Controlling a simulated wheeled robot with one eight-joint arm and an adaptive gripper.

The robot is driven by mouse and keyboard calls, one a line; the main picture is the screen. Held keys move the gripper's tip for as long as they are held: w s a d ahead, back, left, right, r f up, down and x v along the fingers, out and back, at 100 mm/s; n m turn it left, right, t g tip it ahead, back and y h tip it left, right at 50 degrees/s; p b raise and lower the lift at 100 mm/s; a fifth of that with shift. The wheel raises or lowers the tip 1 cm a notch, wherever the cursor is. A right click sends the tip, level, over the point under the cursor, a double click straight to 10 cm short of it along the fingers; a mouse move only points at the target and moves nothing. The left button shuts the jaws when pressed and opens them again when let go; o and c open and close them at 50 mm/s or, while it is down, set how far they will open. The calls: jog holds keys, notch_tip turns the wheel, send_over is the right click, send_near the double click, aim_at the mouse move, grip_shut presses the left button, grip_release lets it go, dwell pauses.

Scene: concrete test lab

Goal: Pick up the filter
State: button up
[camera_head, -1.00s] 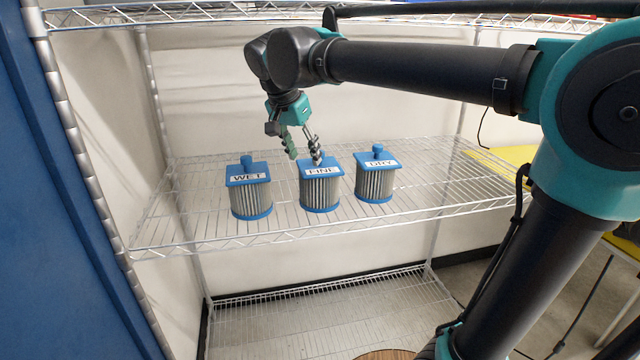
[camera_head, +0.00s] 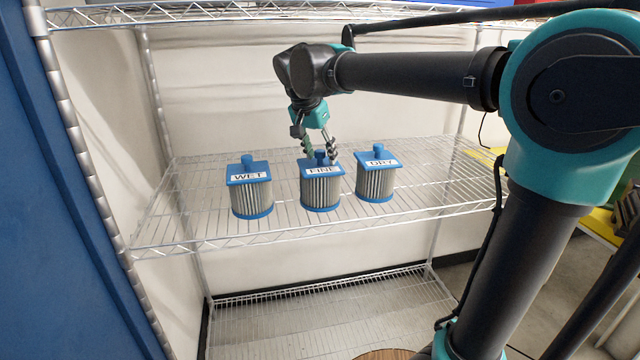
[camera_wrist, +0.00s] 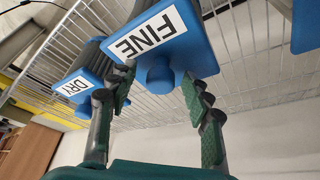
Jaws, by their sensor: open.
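Three pleated filters with blue caps and knobs stand upright on the wire shelf. The WET filter (camera_head: 250,190) is at left, the FINE filter (camera_head: 321,188) in the middle and the DRY filter (camera_head: 375,178) at right. My gripper (camera_head: 320,153) is open, just behind the FINE filter's knob in the head view. In the wrist view, the open fingers of my gripper (camera_wrist: 155,98) lie to either side of the FINE filter's blue knob (camera_wrist: 157,75). I cannot tell whether they touch it. The DRY filter's cap (camera_wrist: 78,88) shows close by the left finger.
The wire shelf (camera_head: 200,233) has free room at both sides of the filters. A blue panel (camera_head: 60,200) and a metal post stand at left. Another wire shelf (camera_head: 300,315) lies below, and one edge of a shelf (camera_head: 250,14) runs above.

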jog(key=shift+c, duration=0.5)
grip_shut()
jog(key=shift+r, duration=0.15)
